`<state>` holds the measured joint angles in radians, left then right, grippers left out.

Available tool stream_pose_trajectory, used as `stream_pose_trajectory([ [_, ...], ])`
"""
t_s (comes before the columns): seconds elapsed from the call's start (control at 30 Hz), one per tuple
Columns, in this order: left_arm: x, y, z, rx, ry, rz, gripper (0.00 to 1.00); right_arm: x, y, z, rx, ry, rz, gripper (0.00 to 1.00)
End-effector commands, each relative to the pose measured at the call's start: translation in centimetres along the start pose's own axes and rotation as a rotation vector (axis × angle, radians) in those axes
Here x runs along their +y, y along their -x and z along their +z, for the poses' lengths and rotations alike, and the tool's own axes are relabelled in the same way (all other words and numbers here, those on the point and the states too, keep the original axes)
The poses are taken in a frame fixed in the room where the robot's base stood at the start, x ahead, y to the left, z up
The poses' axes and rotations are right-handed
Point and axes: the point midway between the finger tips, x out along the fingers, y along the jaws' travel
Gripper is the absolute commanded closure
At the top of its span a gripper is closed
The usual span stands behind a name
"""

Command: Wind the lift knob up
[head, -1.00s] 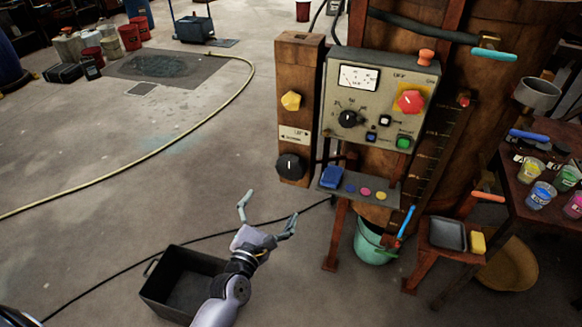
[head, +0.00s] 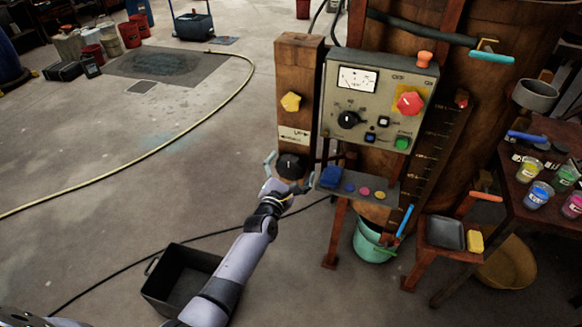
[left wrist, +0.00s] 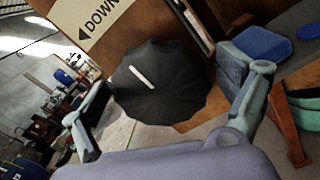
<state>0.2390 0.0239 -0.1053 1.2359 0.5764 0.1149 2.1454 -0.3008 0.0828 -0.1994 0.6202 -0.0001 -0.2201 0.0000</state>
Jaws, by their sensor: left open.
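The lift knob, a black fluted dial (head: 289,166) with a white pointer line, sits low on the wooden post (head: 296,80) under a label with arrows. In the left wrist view the knob (left wrist: 160,84) fills the middle, and "DOWN" and an arrow show on the label (left wrist: 90,20). My left gripper (head: 289,176) is open at the knob, with one finger on each side of it. In the left wrist view the fingers (left wrist: 172,108) stand apart around it, and whether either touches is unclear. My right gripper is not in view.
A grey control panel (head: 343,118) with a red button and black dial is right of the post. A small shelf (head: 385,188) with a blue sponge-like block juts out close to the knob's right. A dark open bin (head: 160,285) stands on the floor below my arm.

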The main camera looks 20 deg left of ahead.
Motion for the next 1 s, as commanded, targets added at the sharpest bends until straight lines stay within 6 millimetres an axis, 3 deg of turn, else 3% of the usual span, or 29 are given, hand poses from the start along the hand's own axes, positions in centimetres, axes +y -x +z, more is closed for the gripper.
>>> stream_pose_trajectory([
  [0.23,0.0,-0.05,-0.02,0.0,-0.001,0.0,0.07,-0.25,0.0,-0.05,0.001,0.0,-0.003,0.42],
  [1.0,-0.01,-0.02,-0.01,0.0,-0.001,0.0,0.56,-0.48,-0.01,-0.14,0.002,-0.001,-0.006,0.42],
])
